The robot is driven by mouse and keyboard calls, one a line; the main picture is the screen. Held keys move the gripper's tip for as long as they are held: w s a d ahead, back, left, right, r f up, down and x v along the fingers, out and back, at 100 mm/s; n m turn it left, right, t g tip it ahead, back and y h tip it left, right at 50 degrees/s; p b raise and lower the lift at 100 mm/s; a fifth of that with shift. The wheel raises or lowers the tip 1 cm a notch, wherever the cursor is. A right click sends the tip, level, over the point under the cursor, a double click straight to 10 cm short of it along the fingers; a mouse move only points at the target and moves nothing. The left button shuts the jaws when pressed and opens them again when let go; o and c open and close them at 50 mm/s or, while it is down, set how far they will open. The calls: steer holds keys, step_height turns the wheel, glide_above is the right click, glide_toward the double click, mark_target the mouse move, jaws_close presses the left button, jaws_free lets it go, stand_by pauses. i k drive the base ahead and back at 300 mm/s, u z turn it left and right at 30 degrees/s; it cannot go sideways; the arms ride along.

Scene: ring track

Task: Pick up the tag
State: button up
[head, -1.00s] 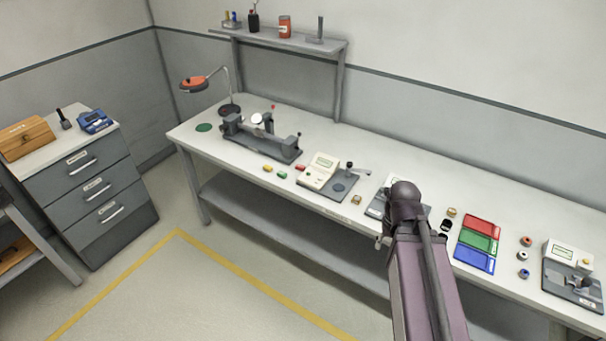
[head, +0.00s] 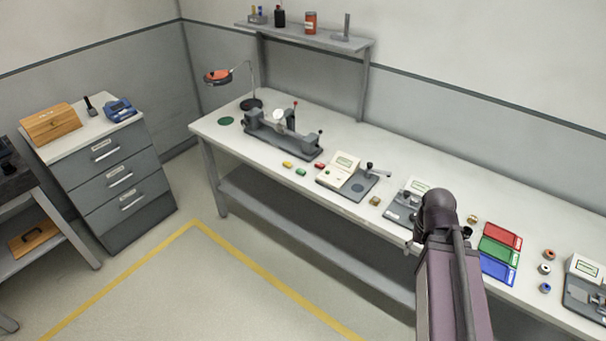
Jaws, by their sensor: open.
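Three small tag-like pieces lie on the long bench: a yellow one (head: 287,164), a green one (head: 300,172) and a red one (head: 319,166). They are near the bench's front edge, left of a cream device (head: 338,172). I cannot tell which is the tag meant. My arm rises at the lower right, in front of the bench. My gripper (head: 411,245) is almost wholly hidden behind the arm; only a small metallic part shows at its left side. It is open, well to the right of the pieces, and no held object shows.
Red, green and blue trays (head: 498,268) lie right of my arm. A drawer cabinet (head: 120,180) stands at left. Yellow-lined floor (head: 190,285) before the bench is clear.

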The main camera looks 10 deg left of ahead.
mark_target(299, 170)
steer(key=u, duration=0.05)
steer(key=i, duration=1)
steer(key=z, duration=0.05)
